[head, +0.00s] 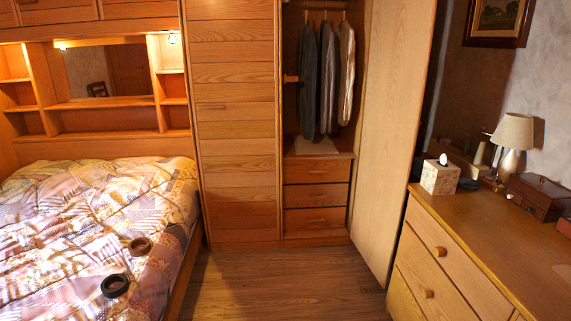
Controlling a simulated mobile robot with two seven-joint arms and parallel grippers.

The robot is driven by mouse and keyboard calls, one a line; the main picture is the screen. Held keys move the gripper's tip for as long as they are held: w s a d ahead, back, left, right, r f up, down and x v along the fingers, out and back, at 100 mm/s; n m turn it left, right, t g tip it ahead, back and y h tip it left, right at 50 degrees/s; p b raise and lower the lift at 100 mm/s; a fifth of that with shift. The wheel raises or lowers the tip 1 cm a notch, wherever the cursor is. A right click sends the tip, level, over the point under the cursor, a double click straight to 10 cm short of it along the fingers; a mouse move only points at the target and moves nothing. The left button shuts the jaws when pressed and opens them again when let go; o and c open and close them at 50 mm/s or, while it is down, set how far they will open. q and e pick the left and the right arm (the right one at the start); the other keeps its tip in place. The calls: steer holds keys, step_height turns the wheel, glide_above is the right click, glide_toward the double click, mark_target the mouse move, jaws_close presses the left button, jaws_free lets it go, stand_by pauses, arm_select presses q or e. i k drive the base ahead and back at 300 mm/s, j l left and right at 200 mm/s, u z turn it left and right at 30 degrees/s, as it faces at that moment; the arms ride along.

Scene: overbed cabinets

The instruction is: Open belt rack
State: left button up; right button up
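The wardrobe (237,130) stands at the back centre. Its right section is open, with the tall wooden door (386,130) swung out to the right. Inside, a small wooden piece (291,78) sticks out from the left inner wall; it may be the belt rack, but it is too small to tell. Two dark rolled items, perhaps coiled belts, lie on the bed's near right edge: one farther back (140,245) and one nearer (115,286). Neither of my grippers is in view.
Several jackets (327,80) hang inside the wardrobe above three drawers (317,195). The bed (90,220) fills the left. A dresser (480,235) with a tissue box (440,178) and lamp (513,140) stands at right. The wooden floor (285,285) between them is clear.

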mark_target(290, 77)
steer(key=i+u, duration=0.1)
steer(key=i, duration=0.85)
steer(key=i+u, duration=0.15)
steer(key=i, duration=0.8)
steer(key=i+l+u, duration=0.1)
steer(key=i, duration=0.85)
